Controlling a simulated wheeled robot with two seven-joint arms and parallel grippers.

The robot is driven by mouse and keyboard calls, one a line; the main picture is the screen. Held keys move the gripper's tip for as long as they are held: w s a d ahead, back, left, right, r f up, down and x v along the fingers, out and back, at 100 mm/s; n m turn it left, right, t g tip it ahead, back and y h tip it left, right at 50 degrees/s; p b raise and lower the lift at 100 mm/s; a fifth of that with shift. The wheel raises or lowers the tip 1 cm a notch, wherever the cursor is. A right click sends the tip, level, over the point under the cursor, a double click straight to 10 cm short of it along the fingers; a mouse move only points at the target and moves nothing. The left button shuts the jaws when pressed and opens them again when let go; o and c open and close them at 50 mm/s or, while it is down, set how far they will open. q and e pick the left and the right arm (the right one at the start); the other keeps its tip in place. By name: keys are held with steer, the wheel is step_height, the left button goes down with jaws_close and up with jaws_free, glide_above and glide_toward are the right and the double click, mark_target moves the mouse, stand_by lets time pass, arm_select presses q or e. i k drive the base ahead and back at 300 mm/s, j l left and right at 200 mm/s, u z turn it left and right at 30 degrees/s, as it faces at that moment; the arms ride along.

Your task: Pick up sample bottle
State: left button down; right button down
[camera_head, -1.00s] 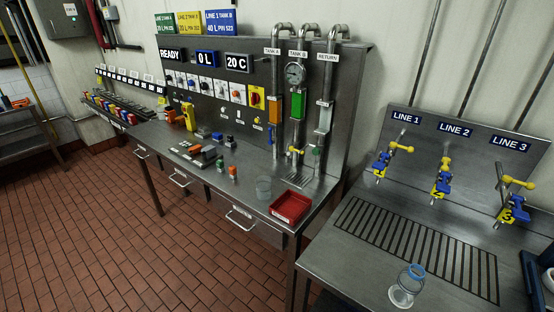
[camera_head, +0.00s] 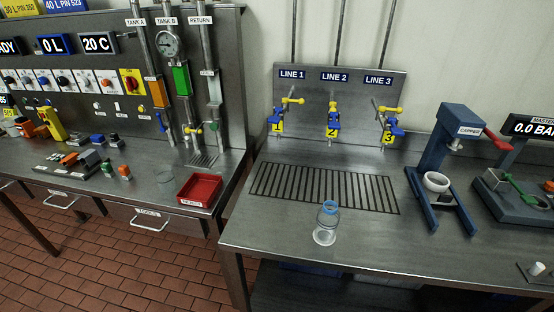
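The sample bottle (camera_head: 326,223) is clear with a blue ring at its neck. It stands upright on the steel table (camera_head: 270,232), in front of the slotted drain grate (camera_head: 325,188) and near the table's front edge. Neither of my grippers shows in the head view, and nothing touches the bottle.
Three valves marked LINE 1 (camera_head: 287,117), LINE 2 (camera_head: 332,121) and LINE 3 (camera_head: 388,124) stand behind the grate. A blue capper (camera_head: 447,150) is to the right. Table space around the bottle is clear.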

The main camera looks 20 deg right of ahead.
mark_target(328, 218)
steer(key=i+l+z, duration=0.1)
steer(key=z, duration=1)
steer(key=k+z, duration=0.2)
steer(key=z, duration=0.2)
steer(key=k+l+z, duration=0.15)
steer(key=z, duration=0.3)
steer(key=k+l+z, duration=0.25)
steer(key=z, duration=0.15)
